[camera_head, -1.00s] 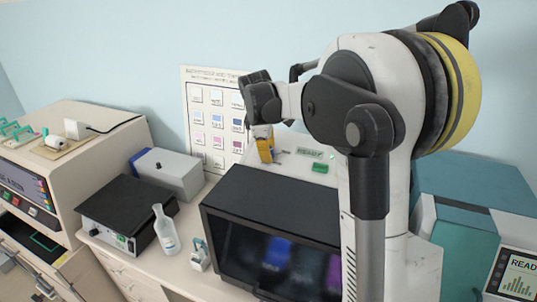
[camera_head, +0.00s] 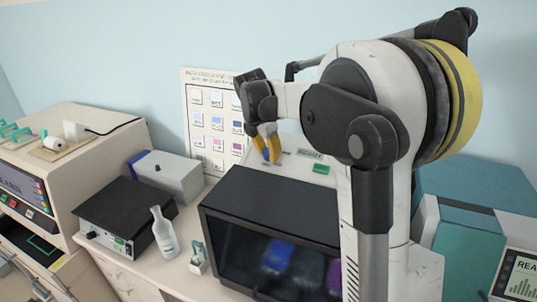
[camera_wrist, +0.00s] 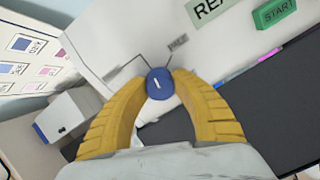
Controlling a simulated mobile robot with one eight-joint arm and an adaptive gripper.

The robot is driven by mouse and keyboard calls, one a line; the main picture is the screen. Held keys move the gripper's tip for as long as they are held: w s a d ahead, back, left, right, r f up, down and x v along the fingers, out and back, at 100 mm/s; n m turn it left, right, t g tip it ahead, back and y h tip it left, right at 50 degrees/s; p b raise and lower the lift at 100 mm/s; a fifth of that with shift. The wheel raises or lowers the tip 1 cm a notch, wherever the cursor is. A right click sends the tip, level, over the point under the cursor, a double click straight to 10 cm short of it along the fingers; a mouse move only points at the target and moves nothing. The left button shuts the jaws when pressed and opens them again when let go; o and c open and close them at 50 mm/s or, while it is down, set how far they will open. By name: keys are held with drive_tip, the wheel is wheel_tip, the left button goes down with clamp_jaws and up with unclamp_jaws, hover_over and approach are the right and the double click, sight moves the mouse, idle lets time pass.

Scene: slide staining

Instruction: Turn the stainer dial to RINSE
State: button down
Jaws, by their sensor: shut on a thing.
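The stainer (camera_head: 270,205) stands on the bench, a box with a dark top and a dark front window. Its light upper panel carries the dial, a round blue knob (camera_wrist: 159,83) with a white pointer mark. My gripper (camera_head: 267,152) is at this panel. In the wrist view its yellow fingers (camera_wrist: 158,86) are shut on the dial, one on each side. The pointer mark is short and nearly upright in that view. Dark lines run from the dial to small labels; one label (camera_wrist: 178,41) is too blurred to read. The dial is mostly hidden in the head view.
A green START button (camera_wrist: 275,13) and a READY display (camera_wrist: 209,8) sit on the panel beside the dial. A wall chart (camera_head: 212,120) hangs behind. A glass flask (camera_head: 163,233) and a black-topped device (camera_head: 125,212) stand to the left on the bench.

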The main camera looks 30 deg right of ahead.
drive_tip(key=shift+a+f+n, duration=0.1)
drive_tip(key=shift+f+n, duration=0.05)
drive_tip(key=shift+n, duration=0.95)
drive_tip(key=c, duration=1)
unclamp_jaws()
drive_tip(key=shift+r, duration=0.2)
drive_tip(key=v, duration=1.2)
drive_tip(key=shift+f, duration=0.2)
